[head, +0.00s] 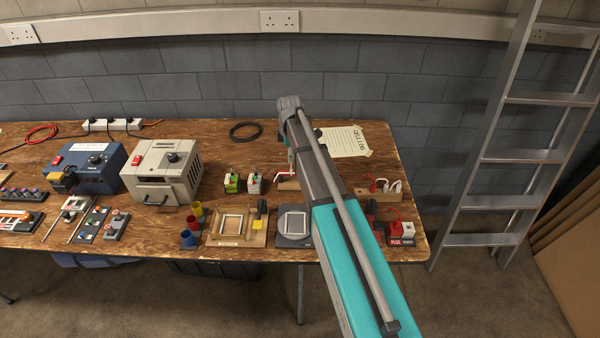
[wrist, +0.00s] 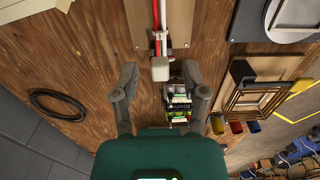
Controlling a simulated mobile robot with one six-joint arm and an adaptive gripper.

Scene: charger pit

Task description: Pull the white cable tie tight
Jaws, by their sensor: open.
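In the wrist view my gripper (wrist: 160,76) is open, with one grey finger on each side of a small pale block (wrist: 160,69). The block looks like the end of the white cable tie, but I cannot tell for sure. It shows no contact with either finger. Beyond it, a red and a white strand run along a wooden board (wrist: 178,20). The loop of the tie is too small to make out. In the head view my arm hides the gripper and part of a wooden board (head: 288,184).
Green-and-black blocks (wrist: 178,104) show between the fingers, below the pale block. A coiled black cable (wrist: 58,105) lies at the left. Another wooden block (head: 378,195) holds red and white loops. A stack of frames (wrist: 258,100) and coloured cups (wrist: 236,127) stand at the right.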

